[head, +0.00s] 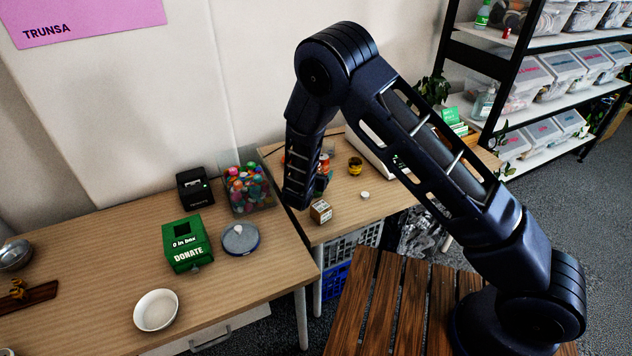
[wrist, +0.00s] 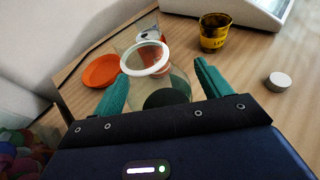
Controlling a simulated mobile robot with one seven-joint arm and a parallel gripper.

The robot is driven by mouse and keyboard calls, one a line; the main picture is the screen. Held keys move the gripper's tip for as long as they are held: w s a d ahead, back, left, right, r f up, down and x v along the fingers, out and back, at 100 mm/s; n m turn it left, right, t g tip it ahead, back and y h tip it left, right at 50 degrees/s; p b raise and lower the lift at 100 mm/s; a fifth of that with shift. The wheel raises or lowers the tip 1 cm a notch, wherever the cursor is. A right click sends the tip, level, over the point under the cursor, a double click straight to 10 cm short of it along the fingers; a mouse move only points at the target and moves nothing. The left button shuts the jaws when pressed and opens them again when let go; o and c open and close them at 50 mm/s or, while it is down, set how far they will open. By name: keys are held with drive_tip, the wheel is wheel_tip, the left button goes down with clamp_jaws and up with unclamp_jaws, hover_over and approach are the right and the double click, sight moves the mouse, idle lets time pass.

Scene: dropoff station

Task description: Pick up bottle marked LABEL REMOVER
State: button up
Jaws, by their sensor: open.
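No marking that reads LABEL REMOVER is legible in either view, so I cannot tell which thing is that bottle. In the wrist view, a clear round container (wrist: 177,78) with a white ring at its top stands between and just beyond my open gripper's teal fingers (wrist: 160,84). A dark disc shows through it. Behind it is a white and orange item, partly hidden. A yellow container (wrist: 214,32) with a dark band stands apart, beyond the right finger; it also shows in the head view (head: 355,166). In the head view my arm hides most of the gripper area.
An orange dish (wrist: 101,72) lies beside the left finger. A white round piece (wrist: 280,83) lies at the right. A small box (head: 320,211) sits near the table edge. A clear bin of coloured balls (head: 247,187) and a green donate box (head: 187,244) stand on the left table.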

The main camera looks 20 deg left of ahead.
drive_tip(key=c, duration=1.2)
drive_tip(key=shift+r, duration=0.15)
